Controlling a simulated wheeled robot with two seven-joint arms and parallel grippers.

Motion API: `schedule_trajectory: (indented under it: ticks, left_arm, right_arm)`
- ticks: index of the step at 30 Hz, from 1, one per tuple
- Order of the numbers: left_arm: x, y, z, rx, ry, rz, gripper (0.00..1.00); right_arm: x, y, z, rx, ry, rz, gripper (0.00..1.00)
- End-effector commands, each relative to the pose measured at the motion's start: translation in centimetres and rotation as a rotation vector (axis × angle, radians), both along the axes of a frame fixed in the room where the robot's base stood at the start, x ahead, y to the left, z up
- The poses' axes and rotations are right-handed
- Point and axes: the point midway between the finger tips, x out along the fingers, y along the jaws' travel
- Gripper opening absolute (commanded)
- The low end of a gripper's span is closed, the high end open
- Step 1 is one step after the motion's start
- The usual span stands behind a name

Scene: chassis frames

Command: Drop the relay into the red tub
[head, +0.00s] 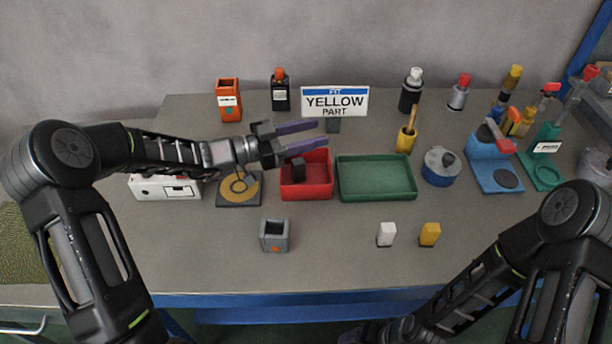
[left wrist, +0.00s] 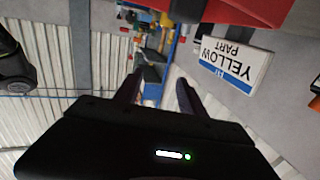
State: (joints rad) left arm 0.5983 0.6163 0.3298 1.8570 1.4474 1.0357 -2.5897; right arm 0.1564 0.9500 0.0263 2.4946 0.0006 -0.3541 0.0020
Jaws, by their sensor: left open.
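The red tub (head: 318,187) stands mid-bench in the head view, and its red wall shows at the top of the left wrist view (left wrist: 235,10). A small dark block (head: 298,168), which looks like the relay, shows within the tub's outline at its left side. My left gripper (head: 318,135) is open just above the tub's back edge, its two purple-grey fingers pointing right. In the left wrist view its fingers (left wrist: 158,92) are apart with nothing between them.
A green tray (head: 376,180) stands right of the tub. A round yellow-marked pad (head: 240,188) lies left. A grey open box (head: 275,236), a white block (head: 386,234) and a yellow block (head: 429,234) stand in front. The sign (head: 335,101) stands behind.

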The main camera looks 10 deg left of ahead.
Motion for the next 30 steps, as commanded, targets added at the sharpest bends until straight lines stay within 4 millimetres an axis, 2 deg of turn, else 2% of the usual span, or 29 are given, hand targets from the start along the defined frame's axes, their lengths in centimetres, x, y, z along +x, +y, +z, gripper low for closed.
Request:
schedule_trajectory:
  ticks: [7,18,30]
  left_arm:
    - [-0.6,1.2,-0.2,0.001,-0.001,0.002,0.48]
    - [-3.6,6.0,-0.2,0.001,0.000,0.003,0.48]
    - [-4.1,6.6,0.0,0.000,0.000,0.000,0.48]
  right_arm:
    - [0.1,0.0,-0.6,0.001,-0.001,0.001,0.78]
    - [0.1,0.1,-2.3,0.002,-0.005,0.000,0.78]
    - [0.2,0.0,-2.4,0.002,-0.005,0.000,0.78]
